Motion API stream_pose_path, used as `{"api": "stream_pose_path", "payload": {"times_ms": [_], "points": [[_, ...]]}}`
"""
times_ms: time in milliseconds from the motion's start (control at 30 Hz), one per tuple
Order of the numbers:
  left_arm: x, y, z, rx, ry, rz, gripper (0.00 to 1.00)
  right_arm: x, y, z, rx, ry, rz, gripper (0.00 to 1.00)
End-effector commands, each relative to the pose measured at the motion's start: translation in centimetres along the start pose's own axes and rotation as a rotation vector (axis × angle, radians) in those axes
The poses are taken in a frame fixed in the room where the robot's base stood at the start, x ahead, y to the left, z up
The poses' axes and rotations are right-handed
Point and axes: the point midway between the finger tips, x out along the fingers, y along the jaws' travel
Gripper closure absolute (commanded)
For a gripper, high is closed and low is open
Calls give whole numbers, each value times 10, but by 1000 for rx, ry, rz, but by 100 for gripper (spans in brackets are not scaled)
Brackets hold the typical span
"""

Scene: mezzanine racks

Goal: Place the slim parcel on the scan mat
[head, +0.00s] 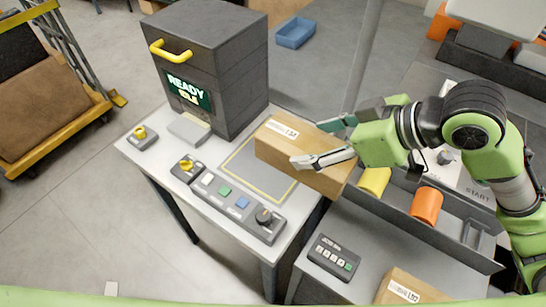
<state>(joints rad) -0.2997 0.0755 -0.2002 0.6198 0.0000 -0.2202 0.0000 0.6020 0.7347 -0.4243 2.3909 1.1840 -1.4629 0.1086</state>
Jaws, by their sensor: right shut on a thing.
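A long brown cardboard parcel (275,155) with a white label is in the grasp of my right gripper (318,142). I take it to be the slim parcel. The fingers are shut across it, one on each side. The scan mat (246,174) is a grey panel with a yellow outline on the table. The parcel's left end covers the mat's back right part in the picture, and its right end extends past the table's right edge. I cannot tell whether the parcel touches the mat. My left gripper is not in view.
A dark cabinet (220,65) with a READY screen stands behind the mat. A control strip with buttons (238,205) runs along the table's front. Another labelled box (408,288) and a keypad (334,257) are at the lower right. A rack holds yellow and orange cylinders (426,206).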

Motion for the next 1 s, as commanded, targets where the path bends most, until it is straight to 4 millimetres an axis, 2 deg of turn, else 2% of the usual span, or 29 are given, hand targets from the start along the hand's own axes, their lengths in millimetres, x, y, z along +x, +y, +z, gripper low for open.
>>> {"api": "stream_pose_path", "payload": {"times_ms": [200,467,567,867,1000], "points": [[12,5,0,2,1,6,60,18,-11,-4,6,-14,10,79],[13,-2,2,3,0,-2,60,30,-11,-6,21,-25,10,79],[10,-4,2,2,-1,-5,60,45,-2,-10,25,-25,9,79],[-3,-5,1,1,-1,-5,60,106,39,-27,23,-25,9,79],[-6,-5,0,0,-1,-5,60,137,51,-18,23,-26,9,79]]}}
